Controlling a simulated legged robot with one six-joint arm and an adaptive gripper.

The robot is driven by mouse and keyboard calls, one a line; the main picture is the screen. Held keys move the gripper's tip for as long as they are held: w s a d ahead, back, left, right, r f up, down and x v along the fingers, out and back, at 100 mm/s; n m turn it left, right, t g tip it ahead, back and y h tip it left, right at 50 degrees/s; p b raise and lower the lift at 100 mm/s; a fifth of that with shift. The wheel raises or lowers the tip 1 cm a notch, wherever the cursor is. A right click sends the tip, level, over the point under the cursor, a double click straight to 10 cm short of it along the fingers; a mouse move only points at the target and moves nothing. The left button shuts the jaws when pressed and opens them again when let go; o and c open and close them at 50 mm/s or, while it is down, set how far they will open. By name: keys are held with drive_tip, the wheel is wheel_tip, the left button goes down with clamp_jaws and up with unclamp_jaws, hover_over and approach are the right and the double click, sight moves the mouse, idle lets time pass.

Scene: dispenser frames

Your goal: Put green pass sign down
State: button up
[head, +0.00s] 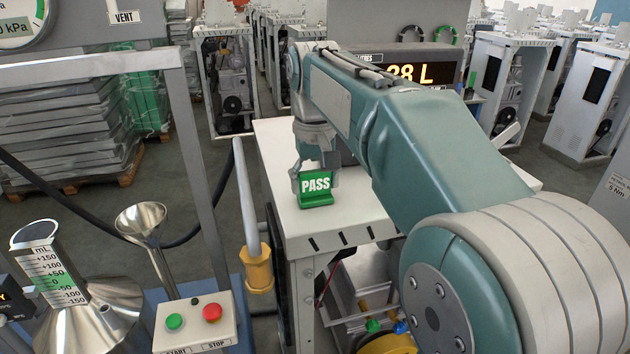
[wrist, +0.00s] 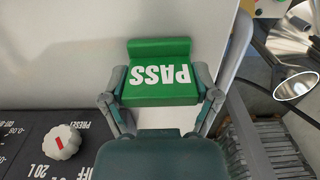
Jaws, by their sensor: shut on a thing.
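The green PASS sign (head: 316,188) is upright at the white top of the dispenser frame (head: 285,150), near its front left part. My gripper (head: 315,178) comes down from above and is shut on the sign, one finger at each side. In the wrist view the sign (wrist: 160,75) sits between the two fingers (wrist: 160,97), its lettering upside down, with the white top behind it. The sign's foot looks to be at the white surface; I cannot tell for sure whether it touches.
A display reading 28 L (head: 410,74) stands at the back of the top. A metal funnel (head: 143,222), a measuring can (head: 95,310) and a START/STOP button box (head: 195,320) are at the left. The top around the sign is clear.

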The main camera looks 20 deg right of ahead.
sight(316, 171)
drive_tip(key=o, duration=1)
drive_tip(key=shift+c, duration=0.2)
wheel_tip(316, 171, up, 12)
drive_tip(key=shift+r, duration=0.1)
drive_tip(key=shift+s, duration=0.1)
drive_tip(key=s+f+t, duration=0.5)
drive_tip(key=s+f, duration=1.5)
drive_tip(key=f, duration=0.2)
drive_tip(key=shift+d+f+t, duration=0.3)
drive_tip(key=shift+d+f, duration=0.05)
drive_tip(key=shift+d, duration=0.05)
